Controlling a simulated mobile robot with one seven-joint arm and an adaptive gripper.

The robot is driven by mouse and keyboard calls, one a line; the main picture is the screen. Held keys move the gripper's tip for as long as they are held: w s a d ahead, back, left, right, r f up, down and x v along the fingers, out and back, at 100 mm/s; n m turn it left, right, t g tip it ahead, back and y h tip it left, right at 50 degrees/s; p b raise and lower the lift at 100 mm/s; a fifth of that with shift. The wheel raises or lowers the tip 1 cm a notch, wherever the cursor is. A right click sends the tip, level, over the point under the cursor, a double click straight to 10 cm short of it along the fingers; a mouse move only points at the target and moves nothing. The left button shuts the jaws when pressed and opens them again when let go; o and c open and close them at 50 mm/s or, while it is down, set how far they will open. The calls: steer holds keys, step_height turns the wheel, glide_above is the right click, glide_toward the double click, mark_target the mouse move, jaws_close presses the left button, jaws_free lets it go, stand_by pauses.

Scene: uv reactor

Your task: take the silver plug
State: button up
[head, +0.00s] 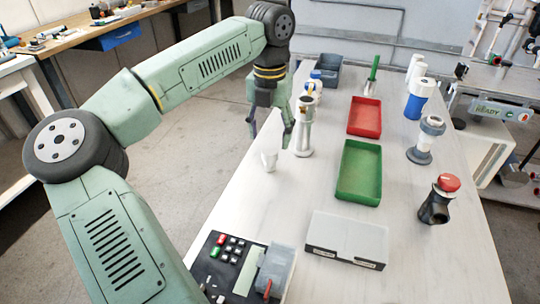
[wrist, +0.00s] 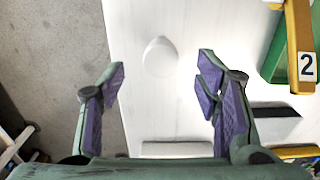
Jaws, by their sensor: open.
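A small pale piece (head: 268,160), near white in both views, stands alone near the left edge of the white table (head: 225,238). It may be the silver plug; no other thing is clearly one. In the wrist view the same kind of pale rounded piece (wrist: 160,57) lies ahead, between the lines of the two fingers. My gripper (head: 271,128) hangs over the left side of the table, above and behind the piece. In the wrist view my gripper (wrist: 161,72) is open, with purple pads apart and nothing between them.
A pale upright stand (head: 303,138) is close to the right of my gripper. A green tray (head: 359,196) and red tray (head: 366,128) lie further right. A grey box (head: 346,230) and a black keypad panel (head: 210,268) are nearer. In the wrist view a yellow post (wrist: 299,40) marked 2 stands right.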

mark_target(270, 150)
steer(key=shift+s+f+p, duration=0.2)
steer(key=shift+f+p, duration=0.55)
steer(key=shift+f, duration=1.5)
steer(key=shift+c, duration=0.2)
steer(key=c, duration=1.2)
